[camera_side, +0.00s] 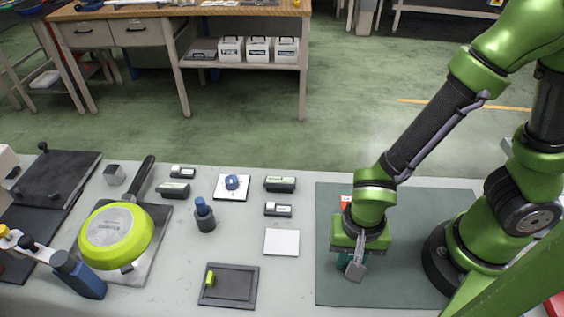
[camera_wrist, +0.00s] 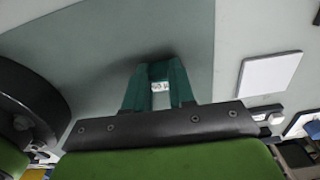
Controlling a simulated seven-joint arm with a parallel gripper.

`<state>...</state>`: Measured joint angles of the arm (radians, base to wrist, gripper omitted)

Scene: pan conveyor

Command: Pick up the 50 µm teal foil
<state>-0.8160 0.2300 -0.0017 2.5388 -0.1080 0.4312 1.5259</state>
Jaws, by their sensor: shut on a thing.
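The teal foil (camera_wrist: 135,93) is in my gripper (camera_side: 354,272), low over the dark grey-green mat (camera_side: 410,285). In the wrist view the teal piece stands out beyond the dark gripper plate, with a small white label reading about "50" facing the camera. In the side view only slivers of teal (camera_side: 343,260) show around the grey finger. My gripper is shut on the foil. I cannot tell whether the foil touches the mat, as the gripper hides its lower edge.
A red-orange item (camera_side: 347,203) is partly hidden behind my wrist on the mat. Left of the mat are a white square plate (camera_side: 282,242), several small dark blocks, a dark tray (camera_side: 229,286) with a green handle, and a lime pan (camera_side: 115,237). The mat's front right is clear.

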